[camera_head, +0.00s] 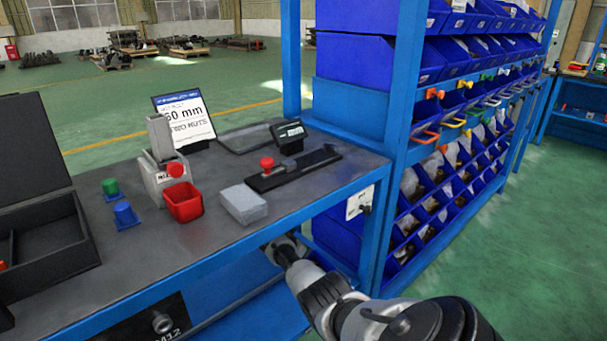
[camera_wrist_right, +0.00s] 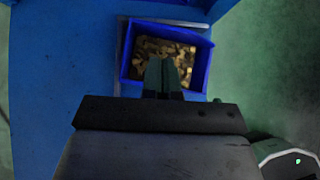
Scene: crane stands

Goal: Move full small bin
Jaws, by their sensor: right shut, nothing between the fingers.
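In the right wrist view a small blue bin (camera_wrist_right: 203,70) filled with brass-coloured parts (camera_wrist_right: 150,46) sits on a blue surface. My right gripper (camera_wrist_right: 163,62) is shut and empty. Its fingertips show in front of the bin's contents; whether they touch anything is unclear. In the head view my right arm reaches in from the lower right to the front edge of the bench; its fingers and this bin cannot be made out there. My left gripper is not in view.
The grey bench (camera_head: 220,245) holds a small red bin (camera_head: 184,205), a grey block (camera_head: 243,204), a sign (camera_head: 184,120) and an open black case (camera_head: 50,240). A blue rack (camera_head: 395,150) with several blue bins stands right. Green floor is free at far right.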

